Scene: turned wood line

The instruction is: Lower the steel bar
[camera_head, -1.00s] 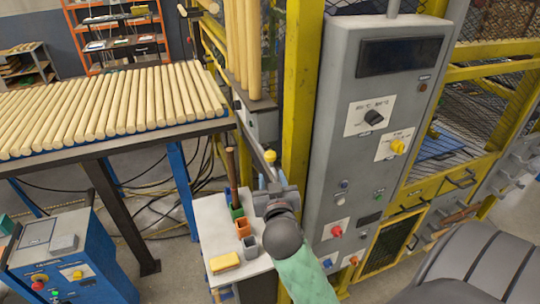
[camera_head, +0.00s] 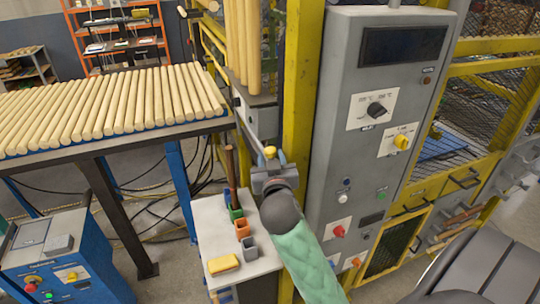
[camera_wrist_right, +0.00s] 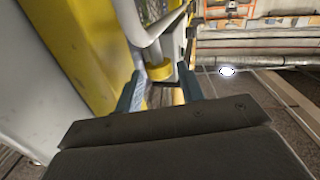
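The steel bar (camera_head: 250,132) is a thin grey bar beside the yellow post, with a yellow knob (camera_head: 270,152) at its near end. In the right wrist view the yellow knob (camera_wrist_right: 160,70) sits between my two fingertips, below a pale grey curved bar (camera_wrist_right: 150,27). My right gripper (camera_head: 268,160) is open at the knob, with a finger on either side; it also shows in the right wrist view (camera_wrist_right: 160,80). A gap seems to show beside the knob, but contact is hard to tell. My left gripper is out of view.
A grey control panel (camera_head: 345,110) stands close on the right, beside a yellow post (camera_head: 303,100). Below is a small table (camera_head: 212,220) with colored cups and a yellow sponge (camera_head: 223,263). A rack of wooden rods (camera_head: 110,100) lies left.

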